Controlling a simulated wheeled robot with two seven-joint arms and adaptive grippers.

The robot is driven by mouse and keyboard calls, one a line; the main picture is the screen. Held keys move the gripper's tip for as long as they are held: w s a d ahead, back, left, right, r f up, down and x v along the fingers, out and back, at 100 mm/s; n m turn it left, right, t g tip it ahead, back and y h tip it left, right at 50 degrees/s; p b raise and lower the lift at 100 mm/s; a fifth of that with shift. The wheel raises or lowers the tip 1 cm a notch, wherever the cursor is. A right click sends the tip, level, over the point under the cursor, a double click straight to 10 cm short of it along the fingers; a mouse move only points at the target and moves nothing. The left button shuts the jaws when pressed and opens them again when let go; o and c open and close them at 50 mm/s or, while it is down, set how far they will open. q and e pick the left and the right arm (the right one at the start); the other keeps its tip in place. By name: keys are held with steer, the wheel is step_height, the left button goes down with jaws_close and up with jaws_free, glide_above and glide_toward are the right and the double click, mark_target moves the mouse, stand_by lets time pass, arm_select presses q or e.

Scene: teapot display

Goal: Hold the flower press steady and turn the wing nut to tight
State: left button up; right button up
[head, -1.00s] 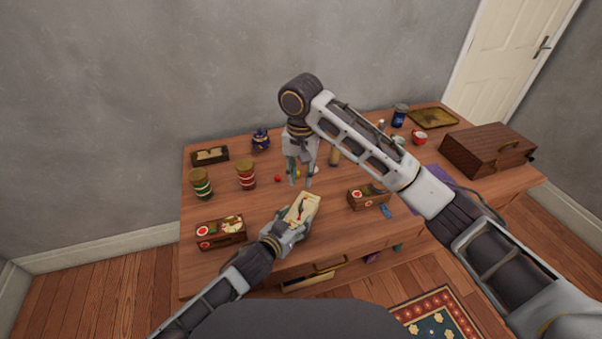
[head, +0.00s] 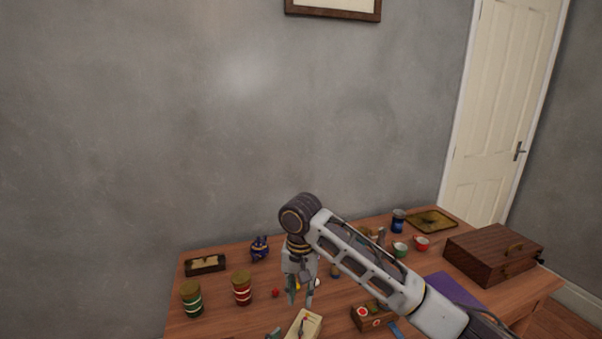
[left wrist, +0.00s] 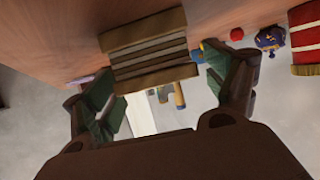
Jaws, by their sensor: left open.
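The flower press (head: 308,321), a pale block, lies near the bottom edge of the head view, partly cut off. A small dark and reddish piece on its top may be the wing nut, too small to make out. In the left wrist view the press (left wrist: 148,48) shows its layered side, between and beyond the fingertips of my left gripper (left wrist: 155,75), which is open. Only a tip of this gripper shows in the head view. My right gripper (head: 301,297) points down just above the far end of the press, its fingers apart and empty.
A green-banded jar (head: 192,299) and a red-banded jar (head: 242,288) stand left. A blue pot (head: 260,248) is behind. A small decorated box (head: 372,318) stands right of the press. A wooden case (head: 493,252), cups and a tray (head: 432,221) fill the right side.

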arm_select(q)
steer(key=shift+v, duration=5.7)
steer(key=shift+s+a, duration=0.1)
